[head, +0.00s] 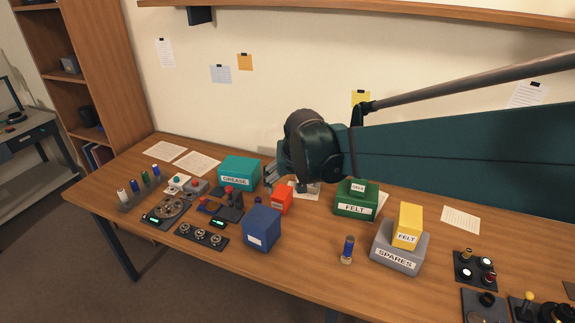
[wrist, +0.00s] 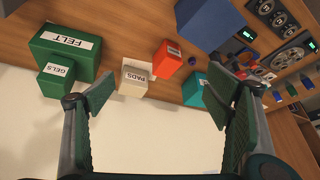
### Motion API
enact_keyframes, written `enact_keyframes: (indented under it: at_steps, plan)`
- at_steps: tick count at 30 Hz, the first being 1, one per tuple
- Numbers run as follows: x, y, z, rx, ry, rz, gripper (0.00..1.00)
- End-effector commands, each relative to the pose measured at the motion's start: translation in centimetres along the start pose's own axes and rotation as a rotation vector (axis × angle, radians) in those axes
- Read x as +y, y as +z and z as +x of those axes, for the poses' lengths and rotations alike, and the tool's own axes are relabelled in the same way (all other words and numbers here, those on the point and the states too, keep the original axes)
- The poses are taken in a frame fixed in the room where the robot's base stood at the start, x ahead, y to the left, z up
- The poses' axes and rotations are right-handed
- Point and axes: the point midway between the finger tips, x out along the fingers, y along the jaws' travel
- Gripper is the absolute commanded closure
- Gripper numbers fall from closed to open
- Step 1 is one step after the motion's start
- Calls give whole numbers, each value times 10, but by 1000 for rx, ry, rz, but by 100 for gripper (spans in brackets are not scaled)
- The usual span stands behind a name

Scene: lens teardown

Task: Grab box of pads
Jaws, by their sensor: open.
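The box of pads is a small cream box labelled PADS (wrist: 134,82), in the upper middle of the wrist view. It stands on the table between a red box (wrist: 167,60) and the green FELT box (wrist: 65,48). My gripper (wrist: 163,97) is open and empty, its green-padded fingers spread wide. The pads box shows between the fingers, apart from them and nearer the left one. In the head view my gripper (head: 276,177) is above the back of the table by the teal GREASE box (head: 238,171). There my arm hides most of the pads box's area.
The red box (head: 281,199) and blue box (head: 262,229) stand in front of my gripper. The green FELT box (head: 355,201) carries a small GELS box (head: 358,187). A yellow FELT box (head: 407,226) sits on the grey SPARES box (head: 397,252). The wall is close behind.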

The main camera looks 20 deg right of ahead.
Motion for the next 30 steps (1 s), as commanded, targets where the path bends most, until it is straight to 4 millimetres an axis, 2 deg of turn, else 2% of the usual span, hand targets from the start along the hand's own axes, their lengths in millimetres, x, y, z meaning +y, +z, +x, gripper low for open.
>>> enact_keyframes:
  at_steps: [1, 12, 30]
  plan:
    - [1, -10, 4, -3, 6, 11, 22]
    - [14, -60, 44, -29, 50, 92, 22]
    - [45, -123, 129, -66, 124, 225, 22]
